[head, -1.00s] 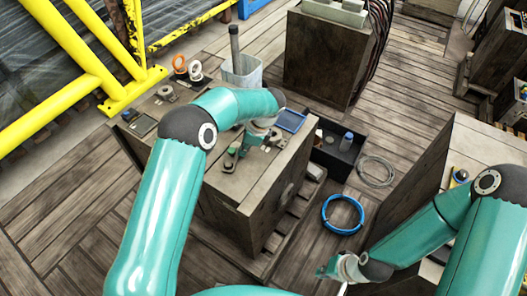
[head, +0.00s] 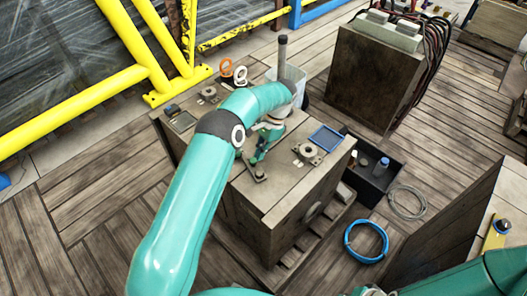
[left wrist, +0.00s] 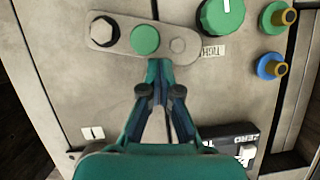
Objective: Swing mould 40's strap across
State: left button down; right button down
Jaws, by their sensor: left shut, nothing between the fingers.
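A flat grey strap (left wrist: 122,37) lies on the pale block top (left wrist: 60,80) in the left wrist view. It has a hex bolt (left wrist: 103,29) at its left end, a green disc (left wrist: 145,40) in the middle and a small round boss at its right end. My left gripper is shut and empty, its fingertips (left wrist: 158,68) at the strap's lower edge, below the disc; contact is unclear. In the head view this gripper (head: 257,158) is over the block top, beside a bolt (head: 260,176). No number 40 is readable. My right gripper (head: 370,291) barely shows at the bottom edge.
A green knob (left wrist: 220,15) and orange and blue fittings (left wrist: 272,66) stand right of the strap. A black box (left wrist: 228,138) marked ZERO is at lower right. A blue tray (head: 325,138) and clamp (head: 308,153) share the block top. A blue hose coil (head: 366,241) lies on the floor.

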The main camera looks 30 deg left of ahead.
pick_arm(q)
jog(key=shift+s+a+n+h, duration=0.3)
jog(key=shift+a+n+h, duration=0.15)
jog(key=shift+n, duration=0.65)
jog(key=shift+a+f, duration=0.1)
notch_tip(320, 180, up, 10)
dwell(0.4)
dwell(0.4)
